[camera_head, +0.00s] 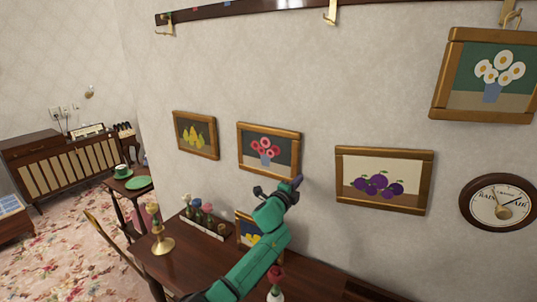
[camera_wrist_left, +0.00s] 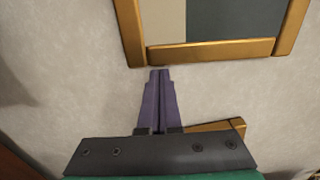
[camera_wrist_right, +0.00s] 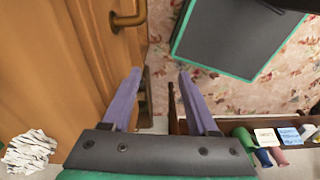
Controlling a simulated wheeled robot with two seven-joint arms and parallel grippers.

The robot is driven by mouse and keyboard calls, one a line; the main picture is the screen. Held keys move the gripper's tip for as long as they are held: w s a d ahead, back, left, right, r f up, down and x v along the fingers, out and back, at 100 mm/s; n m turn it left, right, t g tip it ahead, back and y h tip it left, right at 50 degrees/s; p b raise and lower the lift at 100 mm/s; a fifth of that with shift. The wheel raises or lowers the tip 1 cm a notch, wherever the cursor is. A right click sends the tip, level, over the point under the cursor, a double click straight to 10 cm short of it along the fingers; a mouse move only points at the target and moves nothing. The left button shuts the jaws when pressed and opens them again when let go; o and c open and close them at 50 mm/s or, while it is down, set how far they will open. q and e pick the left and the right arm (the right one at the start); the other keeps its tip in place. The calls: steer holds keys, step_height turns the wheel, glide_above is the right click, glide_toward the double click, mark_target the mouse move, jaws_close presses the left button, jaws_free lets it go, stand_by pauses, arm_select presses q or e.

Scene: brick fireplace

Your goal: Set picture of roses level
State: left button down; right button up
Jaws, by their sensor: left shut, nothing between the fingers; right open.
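The picture of roses (camera_head: 283,152) hangs on the wall in a gold-brown wooden frame, with pink-red flowers in a blue vase. I cannot tell its exact tilt from this slanted view. My left gripper (camera_head: 297,183) is shut and empty at the frame's lower right corner. In the left wrist view its purple fingers (camera_wrist_left: 159,72) are together just below a gold frame edge (camera_wrist_left: 210,51); contact is unclear. My right gripper (camera_wrist_right: 159,76) is open and empty, away from the picture, and shows only in its own wrist view.
Pictures of pears (camera_head: 195,136) and plums (camera_head: 383,178) hang either side; daisies (camera_head: 487,74) and a round barometer (camera_head: 499,203) are at right. A table (camera_head: 180,262) with flower vases and a candlestick stands below. A wooden panel with a brass handle (camera_wrist_right: 126,18) is near my right gripper.

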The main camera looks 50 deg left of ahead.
arm_select(q)
steer(key=shift+w+d, duration=0.25)
steer(key=shift+d, duration=0.45)
steer(key=shift+s+d, duration=0.1)
steer(key=shift+s, duration=0.15)
steer(key=p+v, duration=0.2)
steer(key=v, duration=0.5)
steer(key=shift+s+p, duration=0.3)
steer(key=shift+p, duration=0.1)
steer(key=shift+w, duration=0.1)
steer(key=shift+f, duration=0.1)
